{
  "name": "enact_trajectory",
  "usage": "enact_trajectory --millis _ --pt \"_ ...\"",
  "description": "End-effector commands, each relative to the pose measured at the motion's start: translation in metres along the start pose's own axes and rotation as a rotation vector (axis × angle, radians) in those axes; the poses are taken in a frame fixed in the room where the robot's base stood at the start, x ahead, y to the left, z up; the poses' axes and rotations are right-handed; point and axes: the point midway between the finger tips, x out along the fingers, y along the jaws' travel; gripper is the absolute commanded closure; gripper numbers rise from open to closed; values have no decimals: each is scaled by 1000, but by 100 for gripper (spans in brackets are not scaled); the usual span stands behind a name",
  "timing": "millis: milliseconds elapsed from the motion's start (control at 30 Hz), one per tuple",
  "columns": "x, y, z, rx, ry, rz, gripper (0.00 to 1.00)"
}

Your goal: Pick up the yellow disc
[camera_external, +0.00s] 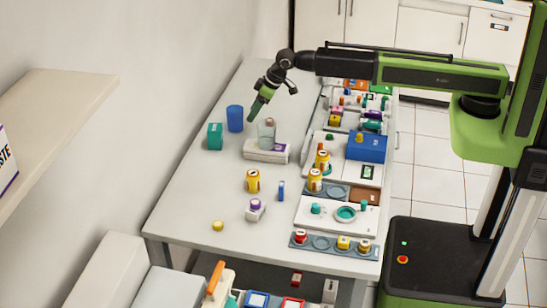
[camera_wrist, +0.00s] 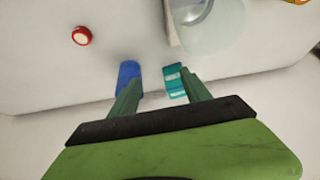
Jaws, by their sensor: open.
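A small round yellow piece (camera_external: 217,225), which looks like the yellow disc, lies on the white table (camera_external: 190,190) near its front left corner. I cannot make it out in the wrist view. My gripper (camera_external: 254,114) hangs above the far part of the table, well away from the disc, close to the blue cup (camera_external: 235,118). In the wrist view my gripper (camera_wrist: 157,88) has its two green fingers apart with nothing between them. The blue cup (camera_wrist: 128,72) and the teal box (camera_wrist: 174,80) show beyond the fingertips.
A clear jar (camera_external: 267,128) stands on a white box (camera_external: 265,151). A yellow can (camera_external: 252,181) and a purple-topped container (camera_external: 255,209) stand right of the disc. A red-sided round item (camera_wrist: 82,36) shows in the wrist view. Trays fill the right side; the left strip is mostly clear.

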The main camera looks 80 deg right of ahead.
Motion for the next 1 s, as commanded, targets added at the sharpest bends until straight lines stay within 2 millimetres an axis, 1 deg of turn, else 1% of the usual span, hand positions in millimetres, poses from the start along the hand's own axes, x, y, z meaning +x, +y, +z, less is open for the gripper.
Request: enact_trajectory --millis 33,67,100,167,200,267,300,333,400,500,667,767,1000 --pt "-6 -57 -18 -117 -28 -54 44" --pt "-6 -85 -23 -185 -38 -83 44" --pt "-7 -125 -29 -280 -52 -123 44" --pt "-11 -188 -35 -427 -68 -187 44" --pt "-14 -228 -37 -523 -77 -229 44" --pt "-20 -284 -35 -652 -87 -287 44" --pt "-24 -314 -32 -724 -89 -321 44" --pt "-26 -334 -30 -772 -91 -342 44" --pt "-31 -366 -24 -851 -94 -380 44" --pt "-34 -385 -18 -904 -93 -404 44" --pt "-30 -386 -15 -908 -93 -406 44" --pt "-17 -388 -11 -908 -94 -406 44" --pt "34 -402 3 -906 -94 -405 44"
